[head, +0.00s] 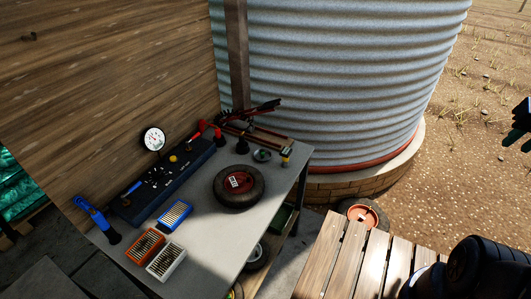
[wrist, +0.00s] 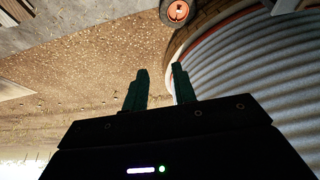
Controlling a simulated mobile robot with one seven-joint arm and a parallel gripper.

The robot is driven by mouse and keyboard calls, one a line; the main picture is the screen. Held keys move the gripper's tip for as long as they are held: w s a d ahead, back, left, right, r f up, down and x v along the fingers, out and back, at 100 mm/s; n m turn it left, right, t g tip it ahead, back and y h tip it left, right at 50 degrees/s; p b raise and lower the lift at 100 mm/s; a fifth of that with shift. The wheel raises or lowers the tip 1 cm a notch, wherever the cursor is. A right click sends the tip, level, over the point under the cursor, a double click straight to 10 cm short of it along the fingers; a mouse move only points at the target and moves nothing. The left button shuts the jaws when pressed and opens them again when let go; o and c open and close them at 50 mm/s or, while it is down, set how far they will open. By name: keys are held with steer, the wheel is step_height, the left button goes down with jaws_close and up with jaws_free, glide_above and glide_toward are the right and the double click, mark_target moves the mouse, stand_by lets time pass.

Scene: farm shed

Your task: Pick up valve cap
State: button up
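I cannot make out the valve cap for certain; it may be too small at this distance. Small light and dark items lie on a dark blue tray (head: 160,182) on the grey workbench (head: 205,240) in the head view. A wheel with a black tyre and red hub (head: 238,187) lies flat on the bench. My gripper (wrist: 160,70) has its two dark green fingers apart with nothing between them. In the head view my gripper (head: 515,137) is at the right edge, over open ground, far from the bench.
A pressure gauge (head: 153,139), a blue box (head: 174,214), an orange box (head: 145,246) and a white box (head: 166,262) stand on the bench. A corrugated tank (head: 340,75) is behind it. A slatted wooden table (head: 375,262) stands to the right.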

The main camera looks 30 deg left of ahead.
steer(key=w+a+r+n+g, duration=0.2)
steer(key=w+a+n, duration=0.2)
steer(key=w+a, duration=1.05)
steer(key=w+a+f+n, duration=0.2)
steer(key=w+a+f, duration=0.1)
steer(key=a, duration=0.6)
steer(key=w+a+f+n+g+y, duration=0.1)
steer(key=w+a+f+n, duration=0.2)
steer(key=a, duration=0.7)
steer(key=w+a+f+n, duration=0.15)
steer(key=a+f, duration=0.25)
steer(key=a, duration=0.5)
steer(key=n+g+h, duration=0.1)
steer(key=n+g, duration=0.1)
steer(key=n, duration=0.3)
glide_above(263, 153)
steer(key=a, duration=0.1)
steer(key=shift+m, duration=0.25)
step_height(263, 153, down, 27)
steer(key=shift+r, duration=0.1)
steer(key=shift+d+f, duration=0.2)
steer(key=shift+f, duration=1.2)
steer(key=shift+d+f, duration=0.2)
steer(key=shift+f, duration=1.15)
jaws_close()
